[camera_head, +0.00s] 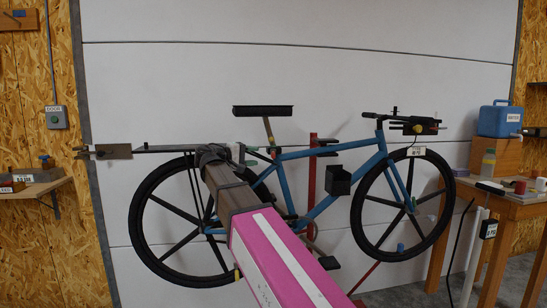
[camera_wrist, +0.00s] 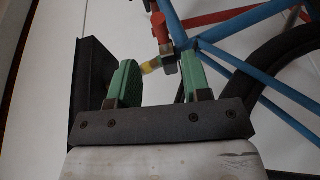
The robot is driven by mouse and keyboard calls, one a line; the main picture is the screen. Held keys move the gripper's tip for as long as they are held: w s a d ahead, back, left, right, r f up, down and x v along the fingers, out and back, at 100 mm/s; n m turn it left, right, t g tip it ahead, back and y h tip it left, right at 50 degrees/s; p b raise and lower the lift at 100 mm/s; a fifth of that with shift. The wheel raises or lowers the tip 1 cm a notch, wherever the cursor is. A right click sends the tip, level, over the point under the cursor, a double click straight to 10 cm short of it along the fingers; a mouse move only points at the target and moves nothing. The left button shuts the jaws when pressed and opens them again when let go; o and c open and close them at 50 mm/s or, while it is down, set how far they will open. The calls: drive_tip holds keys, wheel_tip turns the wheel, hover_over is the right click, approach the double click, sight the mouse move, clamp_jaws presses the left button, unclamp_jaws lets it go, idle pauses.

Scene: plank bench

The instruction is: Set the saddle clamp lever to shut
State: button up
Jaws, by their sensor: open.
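The blue bicycle (camera_head: 330,147) hangs on a stand with its black saddle (camera_head: 262,111) at the upper middle. I cannot tell the lever's setting.
The saddle (camera_wrist: 93,72) is beside my left finger in the wrist view. Blue frame tubes (camera_wrist: 250,90), a red bar (camera_wrist: 206,17) and the rear wheel (camera_wrist: 285,65) lie to the right. A wooden table (camera_head: 510,204) stands at the right. The white wall (camera_head: 180,80) is behind.

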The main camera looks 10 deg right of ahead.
sight(274, 153)
drive_tip(key=x, duration=0.9)
clamp_jaws()
